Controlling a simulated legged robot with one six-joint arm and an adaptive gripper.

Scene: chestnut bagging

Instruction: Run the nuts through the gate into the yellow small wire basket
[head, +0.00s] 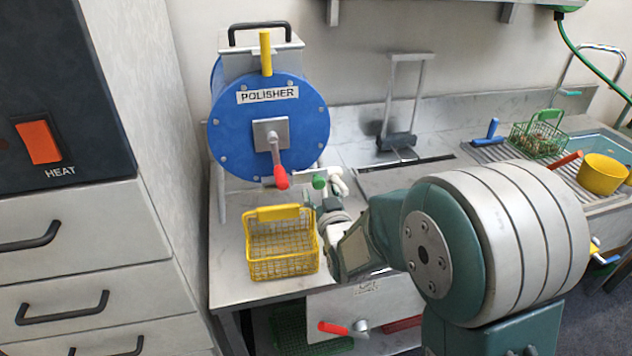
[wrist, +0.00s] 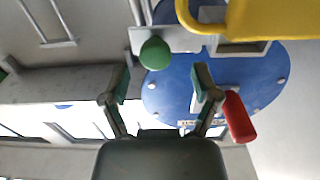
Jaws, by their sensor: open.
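The yellow small wire basket (head: 283,264) stands upright on the counter below the blue polisher (head: 228,135) and looks empty. Its yellow rim (wrist: 270,18) shows at the top right of the wrist view. A green knob (head: 320,182) sits low at the polisher's front, right of the basket; in the wrist view the green knob (wrist: 155,53) lies just ahead of the fingertips. My gripper (wrist: 161,76) is open and empty, its fingers either side of the line to the knob. In the head view my wrist is right beside the basket. No nuts show at the polisher.
A red-handled crank (head: 280,172) hangs on the polisher's face, close to my gripper (wrist: 238,117). A green wire basket (head: 538,140) with brown contents and a yellow pot (head: 603,174) stand at the right by the sink. A drawer cabinet (head: 80,255) is at the left.

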